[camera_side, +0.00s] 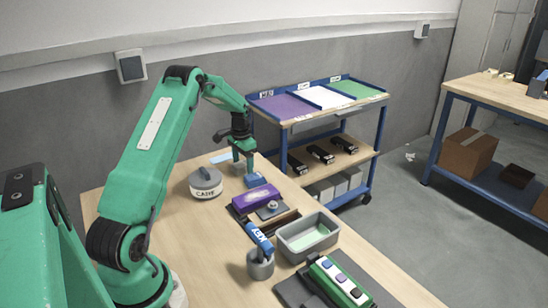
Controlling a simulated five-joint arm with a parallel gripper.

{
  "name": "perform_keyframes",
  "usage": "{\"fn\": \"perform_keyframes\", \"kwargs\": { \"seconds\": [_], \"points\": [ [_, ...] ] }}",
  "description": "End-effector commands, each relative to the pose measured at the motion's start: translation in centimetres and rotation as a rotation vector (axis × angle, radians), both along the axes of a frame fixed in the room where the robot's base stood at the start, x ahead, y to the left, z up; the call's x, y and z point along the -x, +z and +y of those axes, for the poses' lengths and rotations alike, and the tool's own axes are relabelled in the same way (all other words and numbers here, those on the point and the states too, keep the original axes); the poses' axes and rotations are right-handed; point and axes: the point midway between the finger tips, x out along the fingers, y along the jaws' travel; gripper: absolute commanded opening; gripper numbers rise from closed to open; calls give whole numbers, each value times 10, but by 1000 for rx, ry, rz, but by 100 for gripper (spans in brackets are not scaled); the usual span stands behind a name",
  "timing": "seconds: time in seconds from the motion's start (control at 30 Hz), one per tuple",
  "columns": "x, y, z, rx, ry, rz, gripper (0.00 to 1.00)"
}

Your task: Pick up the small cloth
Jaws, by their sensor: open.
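A small flat pale blue piece (221,158), which may be the cloth, lies near the far end of the wooden table, just left of my gripper. My gripper (243,168) points down above the table's far end. It is open, and I see nothing held in it. Its fingers partly hide what lies behind them. A pale green flat sheet (311,237) lies inside the grey bin (322,219); I cannot tell whether it is cloth.
A grey round "CANE" container (205,183) stands left of my gripper; a blue block (256,180) sits close below it. A purple block (256,195), a grey cup (260,264) and a green box (340,282) stand nearer. A blue-framed cart (378,130) stands beyond the table.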

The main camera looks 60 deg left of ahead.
Motion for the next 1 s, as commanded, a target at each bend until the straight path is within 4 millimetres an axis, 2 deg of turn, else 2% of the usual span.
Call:
{"fn": "perform_keyframes", "kwargs": {
  "seconds": [0.1, 0.33, 0.73, 1.0],
  "points": [
    [0, 0, 0, 0, 0, 0, 69],
    [0, 0, 0, 0, 0, 0, 24],
    [0, 4, 0, 0, 0, -1, 23],
    [0, 28, 0, -1, 0, -2, 23]
  ]
}}
